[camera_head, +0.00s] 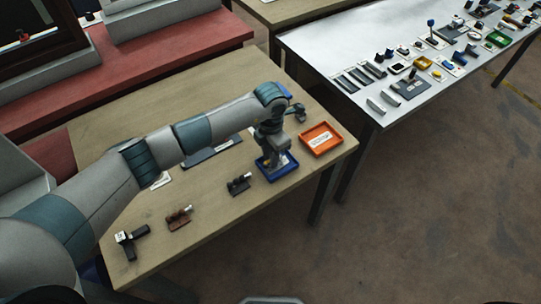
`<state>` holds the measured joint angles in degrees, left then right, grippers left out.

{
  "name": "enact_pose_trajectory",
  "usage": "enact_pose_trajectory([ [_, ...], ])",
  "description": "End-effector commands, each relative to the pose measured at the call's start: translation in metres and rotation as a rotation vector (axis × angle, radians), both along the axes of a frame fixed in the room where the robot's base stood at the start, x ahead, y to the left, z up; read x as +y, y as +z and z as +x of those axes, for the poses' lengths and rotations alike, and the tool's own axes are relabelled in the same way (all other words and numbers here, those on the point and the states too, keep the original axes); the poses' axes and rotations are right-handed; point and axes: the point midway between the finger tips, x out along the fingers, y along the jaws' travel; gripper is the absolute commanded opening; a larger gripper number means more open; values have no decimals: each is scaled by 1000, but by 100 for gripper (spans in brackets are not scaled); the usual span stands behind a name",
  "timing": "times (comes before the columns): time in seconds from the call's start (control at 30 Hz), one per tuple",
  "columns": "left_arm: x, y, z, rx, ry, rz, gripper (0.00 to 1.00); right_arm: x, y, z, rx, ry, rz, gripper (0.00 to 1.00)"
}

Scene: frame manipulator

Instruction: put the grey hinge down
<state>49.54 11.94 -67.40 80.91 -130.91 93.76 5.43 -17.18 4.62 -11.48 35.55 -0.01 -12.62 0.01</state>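My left gripper (272,160) points down over the blue tray (290,166) near the right end of the wooden table. Its fingers are small and partly merge with the tray behind them, so I cannot tell whether they are open or hold anything. I cannot make out a grey hinge for certain. A dark hinge-like part (238,185) lies left of the blue tray, and a brown one (178,218) lies further left. My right gripper is not in view.
An orange tray (306,146) with a white label sits right of the blue tray. A small grey part (299,112) is behind them. A black-and-white part (130,240) lies near the table's left front. A white table (330,62) with many small parts stands at the right.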

Motion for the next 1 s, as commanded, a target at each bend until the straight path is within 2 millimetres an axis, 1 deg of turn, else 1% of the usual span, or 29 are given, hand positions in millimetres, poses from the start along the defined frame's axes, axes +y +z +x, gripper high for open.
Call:
enact_pose_trajectory([
  [0.27, 0, 6, 0, 0, 0, 0, 21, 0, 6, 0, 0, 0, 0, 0],
  [0.37, 0, 13, 1, -1, 0, -2, 21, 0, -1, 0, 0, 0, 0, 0],
  [0.57, 0, 43, 2, -5, -1, -1, 21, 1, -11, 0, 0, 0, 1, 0],
  [0.8, 0, 87, 1, -3, -1, -1, 21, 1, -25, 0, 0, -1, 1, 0],
  [0.9, 0, 102, 1, -3, -1, -1, 21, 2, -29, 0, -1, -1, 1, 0],
  [1.0, 0, 114, 1, -2, 0, -1, 21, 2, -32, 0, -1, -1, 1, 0],
])
